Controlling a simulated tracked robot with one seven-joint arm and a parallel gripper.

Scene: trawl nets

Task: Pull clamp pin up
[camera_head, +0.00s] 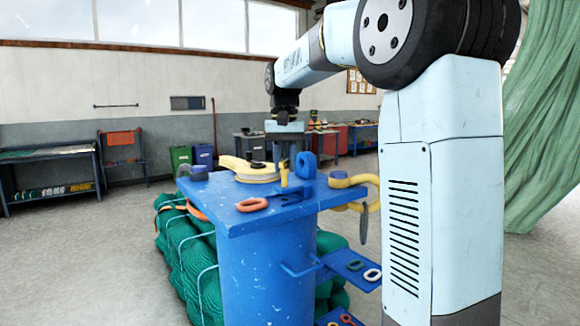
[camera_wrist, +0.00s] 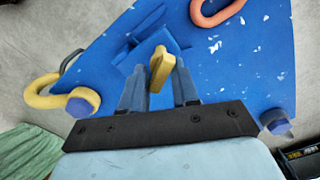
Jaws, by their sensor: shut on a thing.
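The clamp pin has a yellow upright handle (camera_head: 284,174) above the blue table top (camera_head: 225,220), and the handle also shows between my fingers in the wrist view (camera_wrist: 161,68). My gripper (camera_head: 285,155) points down over the table top, with one finger on each side of the yellow handle; its fingers also show in the wrist view (camera_wrist: 159,84). It is shut on the handle. A blue clamp bracket (camera_wrist: 150,42) lies just beyond the handle in the wrist view. The lower part of the pin is hidden.
A red-orange link (camera_head: 252,205) lies near the table's front edge. A yellow shackle (camera_head: 355,181) hangs at the right edge. Green net (camera_head: 185,250) is bundled below.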

